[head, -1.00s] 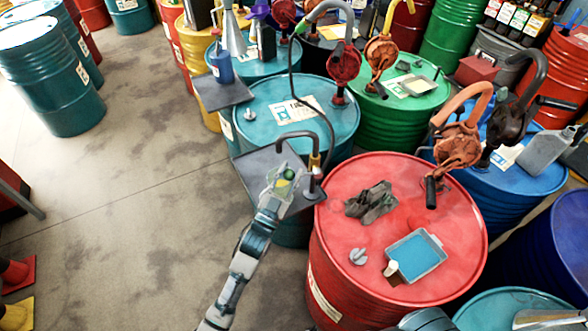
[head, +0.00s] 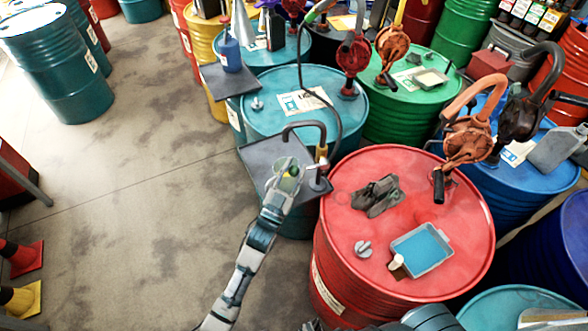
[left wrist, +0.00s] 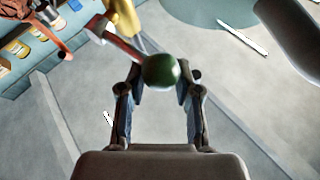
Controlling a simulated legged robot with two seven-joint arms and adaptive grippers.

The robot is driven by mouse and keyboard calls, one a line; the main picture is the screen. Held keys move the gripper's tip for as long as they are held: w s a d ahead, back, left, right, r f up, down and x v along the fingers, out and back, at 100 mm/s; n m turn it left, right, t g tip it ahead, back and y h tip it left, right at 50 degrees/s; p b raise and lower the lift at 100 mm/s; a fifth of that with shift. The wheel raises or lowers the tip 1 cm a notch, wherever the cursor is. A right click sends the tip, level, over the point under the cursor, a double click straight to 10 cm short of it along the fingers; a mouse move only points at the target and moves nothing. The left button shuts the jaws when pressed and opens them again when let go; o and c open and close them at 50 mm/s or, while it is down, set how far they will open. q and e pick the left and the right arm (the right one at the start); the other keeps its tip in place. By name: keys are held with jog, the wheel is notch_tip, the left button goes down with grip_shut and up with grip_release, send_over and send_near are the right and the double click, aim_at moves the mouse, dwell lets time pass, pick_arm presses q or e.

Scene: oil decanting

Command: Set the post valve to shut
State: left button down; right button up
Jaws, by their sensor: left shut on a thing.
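The post valve stands on a dark grey shelf (head: 258,158) beside a teal drum. It has a brass-coloured body (head: 322,153) and a grey bent spout (head: 302,125). In the left wrist view its red lever (left wrist: 124,46) ends in a dark green ball knob (left wrist: 161,71). My left gripper (head: 288,168) is at the knob, left of the valve body, with the knob between its fingers. It is shut on the knob in the left wrist view (left wrist: 160,92). The fingers partly hide the lever in the head view. My right gripper does not show.
A red drum (head: 340,235) stands close on the right, with a grey rag (head: 378,195) and a blue-filled tray (head: 422,250) on top. A teal drum (head: 262,122) stands behind the shelf.

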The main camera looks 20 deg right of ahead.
pick_arm(q)
jog(key=shift+w+f+y, duration=0.1)
jog(key=shift+f+y, duration=0.2)
jog(key=shift+f, duration=0.35)
jog(key=c, duration=0.8)
grip_release()
jog(key=shift+s+a+f, duration=0.25)
jog(key=shift+a+f, duration=0.05)
jog(key=shift+f, duration=0.05)
jog(key=v, duration=1)
jog(key=shift+s+a+r, duration=0.2)
jog(key=shift+s+a, duration=0.05)
jog(key=shift+a, duration=0.25)
jog(key=shift+d, duration=0.3)
jog(key=shift+a, duration=0.15)
